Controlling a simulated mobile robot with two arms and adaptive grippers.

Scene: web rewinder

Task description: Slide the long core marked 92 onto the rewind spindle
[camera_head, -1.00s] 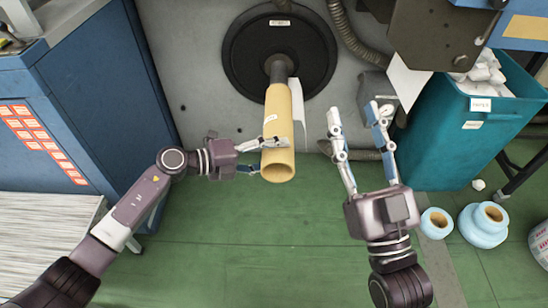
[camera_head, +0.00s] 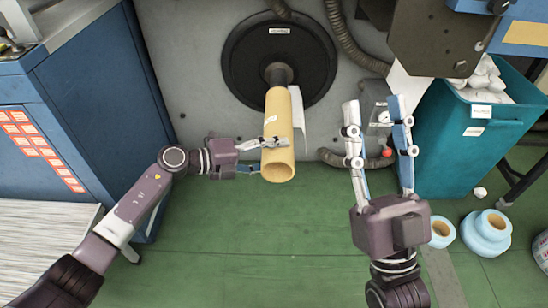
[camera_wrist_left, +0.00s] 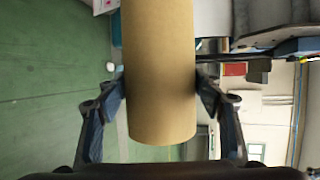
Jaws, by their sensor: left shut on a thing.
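The long tan core (camera_head: 278,135) is around the rewind spindle (camera_head: 277,73) in the head view, its open end toward me. Its far end is at the spindle; a short length of dark spindle shows between core and the black disc (camera_head: 262,50). A small white label sits on the core; its number is too small to read. My left gripper (camera_head: 262,156) is shut on the core near its open end. The core (camera_wrist_left: 160,70) stands between both fingers in the left wrist view. My right gripper (camera_head: 378,110) is open and empty, right of the core.
A blue cabinet (camera_head: 95,90) stands at the left. A teal bin (camera_head: 460,140) with white scraps is at the right. Blue rolls (camera_head: 487,232) lie on the green floor (camera_head: 240,265). A grey hose (camera_head: 350,40) runs along the machine wall.

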